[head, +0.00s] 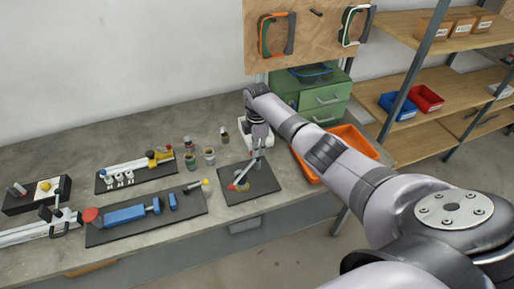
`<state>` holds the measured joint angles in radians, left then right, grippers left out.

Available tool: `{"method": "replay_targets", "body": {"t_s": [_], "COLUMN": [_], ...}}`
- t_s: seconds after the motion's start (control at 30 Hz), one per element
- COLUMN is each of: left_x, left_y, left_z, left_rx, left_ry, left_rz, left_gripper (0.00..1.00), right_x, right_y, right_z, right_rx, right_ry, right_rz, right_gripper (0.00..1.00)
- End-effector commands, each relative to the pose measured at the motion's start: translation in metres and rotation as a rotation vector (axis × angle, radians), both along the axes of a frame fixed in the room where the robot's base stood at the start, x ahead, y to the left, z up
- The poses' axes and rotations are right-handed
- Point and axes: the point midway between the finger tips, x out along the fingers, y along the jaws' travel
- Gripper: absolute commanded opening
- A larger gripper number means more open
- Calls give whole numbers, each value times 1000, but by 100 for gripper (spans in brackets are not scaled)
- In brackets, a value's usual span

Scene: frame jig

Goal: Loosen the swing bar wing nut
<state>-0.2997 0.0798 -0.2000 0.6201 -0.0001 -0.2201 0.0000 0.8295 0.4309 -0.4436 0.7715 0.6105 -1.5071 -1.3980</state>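A small fixture with a grey upright and a slanted bar with a red part (235,187) stands on a dark square plate (262,186) at the middle of the bench. It looks like the swing bar, but this is unsure. I cannot make out a wing nut; it is too small or hidden by my gripper. My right gripper (257,153) points down at the top of the upright, at the plate's back edge. Its fingers are small and dark here, so I cannot tell whether they touch or hold anything. My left gripper is not in view.
A dark plate with blue blocks (125,216), a white-topped fixture (125,170), a silver rail (40,232) and several small jars (209,156) fill the bench left of my gripper. An orange tray (355,140) and green drawers (310,95) stand close by my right arm.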

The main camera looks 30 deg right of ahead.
Motion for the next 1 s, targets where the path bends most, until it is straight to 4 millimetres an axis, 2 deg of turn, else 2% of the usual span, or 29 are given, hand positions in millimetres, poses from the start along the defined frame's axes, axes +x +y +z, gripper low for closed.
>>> {"method": "replay_targets", "body": {"t_s": [0.1, 0.47, 0.57, 0.8, 1.0], "left_x": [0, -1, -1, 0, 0], "left_y": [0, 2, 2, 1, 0], "left_z": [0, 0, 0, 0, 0], "left_rx": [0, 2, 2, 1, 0], "left_ry": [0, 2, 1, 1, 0], "left_rz": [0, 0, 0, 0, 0], "left_gripper": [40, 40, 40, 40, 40], "right_x": [-1, -1, 0, 0, 0], "right_y": [0, 0, -1, -1, -1], "right_z": [-1, 4, 17, 68, 103], "right_rx": [-1, -1, -2, -2, -1], "right_ry": [2, 2, 0, -2, 0], "right_rz": [0, 0, 0, 0, -1], "right_gripper": [27, 27, 27, 27, 27]}}
